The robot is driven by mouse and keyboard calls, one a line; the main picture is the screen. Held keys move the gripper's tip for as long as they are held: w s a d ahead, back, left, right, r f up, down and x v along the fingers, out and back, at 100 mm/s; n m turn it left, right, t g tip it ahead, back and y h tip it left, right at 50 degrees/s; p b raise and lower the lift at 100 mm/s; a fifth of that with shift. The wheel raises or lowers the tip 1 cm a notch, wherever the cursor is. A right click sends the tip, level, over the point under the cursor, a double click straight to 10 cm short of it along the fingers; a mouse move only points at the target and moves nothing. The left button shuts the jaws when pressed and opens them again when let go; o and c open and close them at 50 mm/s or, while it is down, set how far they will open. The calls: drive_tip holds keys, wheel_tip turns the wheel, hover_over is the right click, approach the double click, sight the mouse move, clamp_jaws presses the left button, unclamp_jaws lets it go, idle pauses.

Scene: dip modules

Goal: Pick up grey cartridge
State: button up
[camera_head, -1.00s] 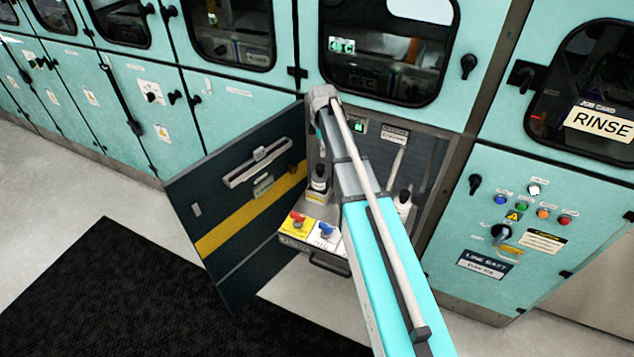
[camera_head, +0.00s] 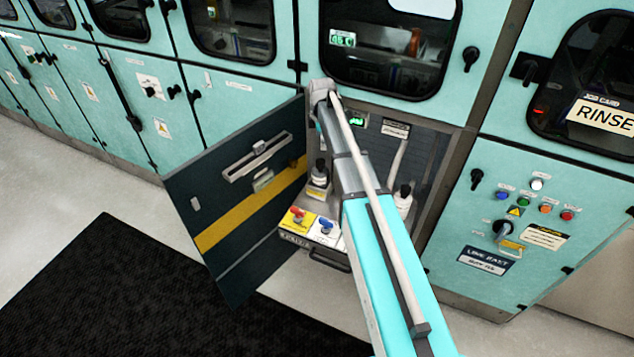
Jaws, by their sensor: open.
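An open lower cabinet holds a black-capped container (camera_head: 318,183) on the left, on a stand with a yellowish label. A second black-capped, pale container (camera_head: 403,201) stands on the right, partly behind my arm. I cannot tell which of them, if either, is the grey cartridge. My arm reaches from the lower right up to the top left of the cabinet opening. Its far end bends down inside, close above the left container. My gripper is hidden there, and I cannot make out its fingers.
The dark cabinet door (camera_head: 236,200) with a yellow stripe stands open at left. A front panel carries a red knob (camera_head: 297,213) and a blue knob (camera_head: 326,225), with a handle (camera_head: 329,261) below. A black mat (camera_head: 120,290) lies on the floor. Teal cabinets flank the opening.

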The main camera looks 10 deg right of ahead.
sight(320, 161)
drive_tip(key=shift+f+b, duration=3.2)
drive_tip(key=shift+f, duration=0.3)
drive_tip(key=shift+w+f+b, duration=0.15)
drive_tip(key=shift+f+b, duration=2.45)
clamp_jaws()
